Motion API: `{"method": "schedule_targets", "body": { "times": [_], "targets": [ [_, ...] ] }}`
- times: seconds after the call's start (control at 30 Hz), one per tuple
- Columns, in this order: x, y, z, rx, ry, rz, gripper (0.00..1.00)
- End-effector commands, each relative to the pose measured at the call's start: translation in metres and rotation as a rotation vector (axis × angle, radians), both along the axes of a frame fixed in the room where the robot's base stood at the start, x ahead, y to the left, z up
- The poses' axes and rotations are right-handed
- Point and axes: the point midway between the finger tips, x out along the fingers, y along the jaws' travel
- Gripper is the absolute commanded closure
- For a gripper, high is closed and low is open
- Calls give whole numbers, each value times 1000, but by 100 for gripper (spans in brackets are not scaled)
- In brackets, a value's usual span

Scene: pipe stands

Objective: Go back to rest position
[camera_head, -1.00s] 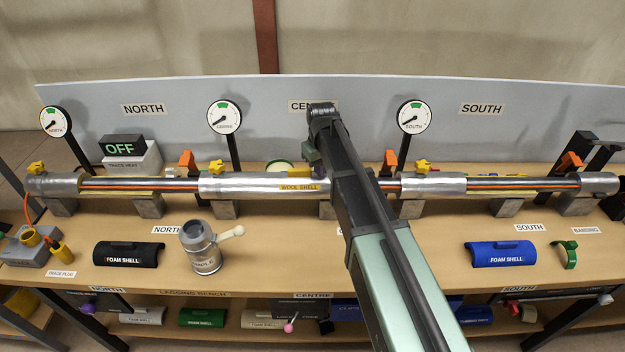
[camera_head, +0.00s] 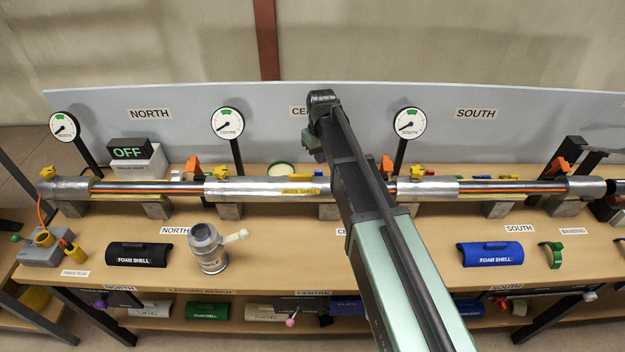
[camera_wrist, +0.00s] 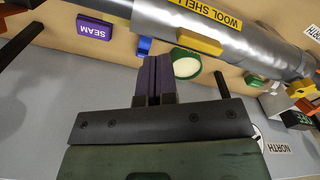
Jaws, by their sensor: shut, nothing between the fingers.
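My gripper (camera_wrist: 153,80) shows in the wrist view with its two dark fingers together and nothing between them. In the head view my arm reaches over the bench at the centre, and the fingers are mostly hidden behind its end. In the wrist view the silver pipe cladding (camera_wrist: 205,30) with its yellow wool shell label lies beyond the fingertips, apart from them. In the head view this cladding (camera_head: 262,188) runs along the pipe left of my arm.
The pipe rests on stands (camera_head: 228,211) along the bench. Gauges (camera_head: 228,122) stand behind it before a grey panel (camera_head: 270,104). A metal jug (camera_head: 209,250), a black foam shell (camera_head: 138,255) and a blue foam shell (camera_head: 490,255) stand on the front bench. The air above the front bench is clear beside my arm.

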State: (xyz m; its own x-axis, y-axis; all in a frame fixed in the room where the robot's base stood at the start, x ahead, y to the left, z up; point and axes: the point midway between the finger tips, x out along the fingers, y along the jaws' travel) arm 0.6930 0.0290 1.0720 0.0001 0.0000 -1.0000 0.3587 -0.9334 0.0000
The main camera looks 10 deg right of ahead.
Motion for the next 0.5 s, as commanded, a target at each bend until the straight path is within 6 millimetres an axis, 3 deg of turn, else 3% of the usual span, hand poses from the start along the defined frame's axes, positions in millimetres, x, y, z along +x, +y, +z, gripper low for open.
{"method": "schedule_targets", "body": {
  "times": [0.17, 0.27, 0.4, 0.5],
  "targets": [
    [-7, 0, -1, 0, 0, -63, 100],
    [-71, -6, -5, 0, 1, -172, 100],
    [-176, -19, -16, -1, 1, -317, 100],
    [-224, -25, -21, -1, 1, -360, 100]
  ]
}}
